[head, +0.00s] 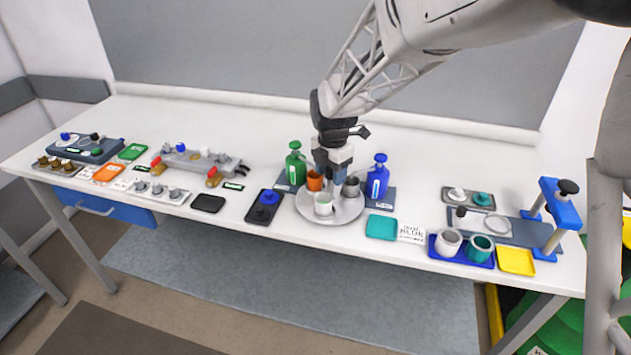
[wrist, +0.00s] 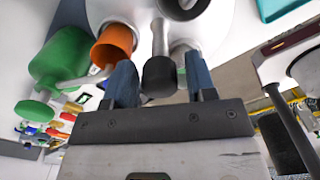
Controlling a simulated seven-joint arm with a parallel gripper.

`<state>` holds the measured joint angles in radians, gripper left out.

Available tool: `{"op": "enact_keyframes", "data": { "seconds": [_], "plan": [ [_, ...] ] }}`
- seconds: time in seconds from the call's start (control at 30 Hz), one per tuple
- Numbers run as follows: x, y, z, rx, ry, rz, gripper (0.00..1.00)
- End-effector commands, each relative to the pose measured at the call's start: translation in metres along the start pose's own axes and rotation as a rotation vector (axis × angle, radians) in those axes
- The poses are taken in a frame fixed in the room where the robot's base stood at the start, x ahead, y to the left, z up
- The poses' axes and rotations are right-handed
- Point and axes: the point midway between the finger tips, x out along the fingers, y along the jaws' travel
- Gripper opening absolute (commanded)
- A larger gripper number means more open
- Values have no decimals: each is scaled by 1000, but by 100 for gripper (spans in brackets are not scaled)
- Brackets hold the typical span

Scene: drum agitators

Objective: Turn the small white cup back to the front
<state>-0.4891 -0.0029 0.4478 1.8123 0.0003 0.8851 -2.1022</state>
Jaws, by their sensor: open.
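The small white cup (head: 323,204) stands upright on a round grey turntable (head: 347,213), near its front edge. An orange cup (head: 314,181) stands at the turntable's back left and a dark grey cup (head: 351,187) at its right. In the wrist view the orange cup (wrist: 112,46) is just left of my fingers. My gripper (head: 330,172) is over the back of the turntable, pointing down. In the wrist view its blue fingers (wrist: 160,68) are apart, with a dark-ended grey knob or handle (wrist: 160,75) between them. I cannot tell whether they touch it.
A green bottle (head: 295,163) stands close left of the turntable and a blue bottle (head: 377,177) close right. A black tray with blue and black pieces (head: 264,206) lies to the left. A teal pad (head: 381,227) lies at the front right.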

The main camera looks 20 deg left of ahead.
Motion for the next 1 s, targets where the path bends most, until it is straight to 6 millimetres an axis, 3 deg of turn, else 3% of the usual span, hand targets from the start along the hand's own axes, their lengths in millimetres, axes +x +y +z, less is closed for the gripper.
{"op": "enact_keyframes", "data": {
  "seconds": [0.7,1.0],
  "plan": [
    [-48,0,0,0,-1,1,51],
    [-58,0,0,0,0,0,51]
  ]
}}
